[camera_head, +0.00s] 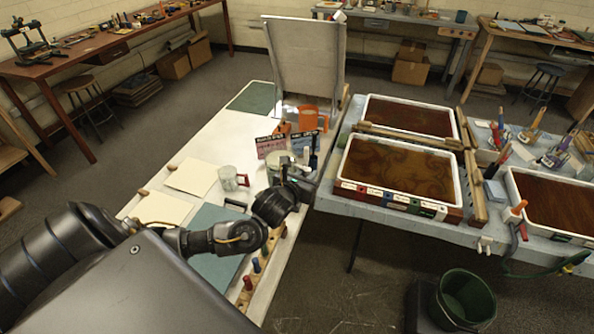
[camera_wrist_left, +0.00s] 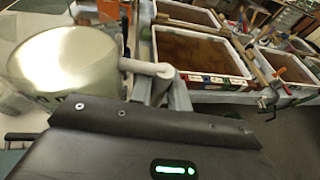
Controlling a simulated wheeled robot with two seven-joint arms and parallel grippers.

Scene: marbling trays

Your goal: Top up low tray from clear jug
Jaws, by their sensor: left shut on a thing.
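The clear jug (camera_wrist_left: 62,62) shows large at the left of the left wrist view, with pale contents and a white handle. My left gripper (camera_wrist_left: 160,84) is shut on that handle. In the head view the jug (camera_head: 279,162) is partly hidden behind my left wrist, over the white table's right side, and my left gripper (camera_head: 304,172) is beside it. White-rimmed trays of brown marbled liquid stand to the right: a far tray (camera_head: 366,106), a near tray (camera_head: 345,166) and a right tray (camera_head: 512,187). I cannot tell which is low. My right gripper is not in view.
A mug with a red handle (camera_head: 229,179) and an orange jug (camera_head: 308,118) stand on the white table (camera_head: 211,148). Small cards (camera_head: 271,146) stand beyond the clear jug. Wooden bars (camera_head: 475,186) lie beside the trays. A green bucket (camera_head: 466,298) is on the floor.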

